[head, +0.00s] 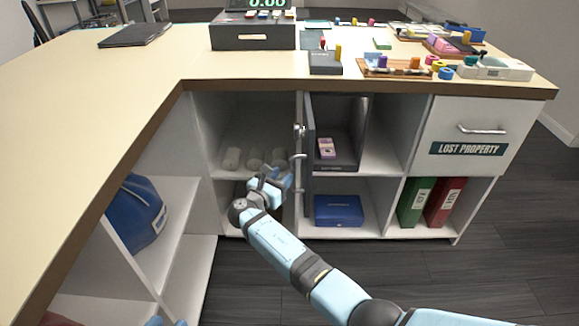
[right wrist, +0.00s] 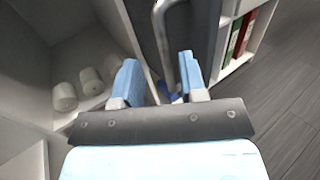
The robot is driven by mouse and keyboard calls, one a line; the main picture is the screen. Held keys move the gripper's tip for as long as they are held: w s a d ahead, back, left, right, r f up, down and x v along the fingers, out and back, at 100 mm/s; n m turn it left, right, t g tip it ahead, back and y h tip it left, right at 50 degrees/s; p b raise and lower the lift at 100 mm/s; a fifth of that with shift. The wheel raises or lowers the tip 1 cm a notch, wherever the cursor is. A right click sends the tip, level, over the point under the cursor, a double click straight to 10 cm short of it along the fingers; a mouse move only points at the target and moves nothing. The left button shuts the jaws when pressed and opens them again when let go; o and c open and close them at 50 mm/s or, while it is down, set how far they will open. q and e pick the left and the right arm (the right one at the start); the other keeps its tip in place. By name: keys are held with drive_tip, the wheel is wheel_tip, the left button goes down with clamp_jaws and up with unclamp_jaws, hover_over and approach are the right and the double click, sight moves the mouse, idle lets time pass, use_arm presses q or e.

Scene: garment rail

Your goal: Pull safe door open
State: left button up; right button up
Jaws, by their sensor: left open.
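The dark safe (head: 340,166) sits in the upper middle compartment of the cabinet, with a pink item (head: 326,148) inside. Its door (head: 308,165) stands open, swung outward and seen nearly edge-on in the head view. A metal handle (head: 298,158) is on the door's left face; in the right wrist view, the handle (right wrist: 160,35) shows between the fingers. My right gripper (head: 275,181) is open, left of the door, its fingers (right wrist: 160,80) apart; I cannot tell whether they touch the handle. My left gripper (head: 166,321) barely shows at the head view's bottom edge.
White rolls (head: 254,160) stand on the shelf left of the door. A blue box (head: 338,210) and green and red binders (head: 416,202) fill lower compartments. The counter (head: 120,95) overhangs the shelves. The floor (head: 480,265) in front right is clear.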

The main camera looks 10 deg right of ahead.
use_arm(q)
drive_tip(key=shift+g+y, duration=0.6)
drive_tip(key=shift+g, duration=0.2)
drive_tip(key=f, duration=0.1)
drive_tip(key=s+f, duration=0.1)
drive_tip(key=a+f, duration=0.1)
drive_tip(key=shift+s+f+p, duration=0.3)
drive_tip(key=shift+p, duration=0.1)
use_arm(e)
drive_tip(key=v, duration=0.6)
use_arm(q)
drive_tip(key=shift+r, duration=0.2)
use_arm(e)
drive_tip(key=shift+s, duration=0.1)
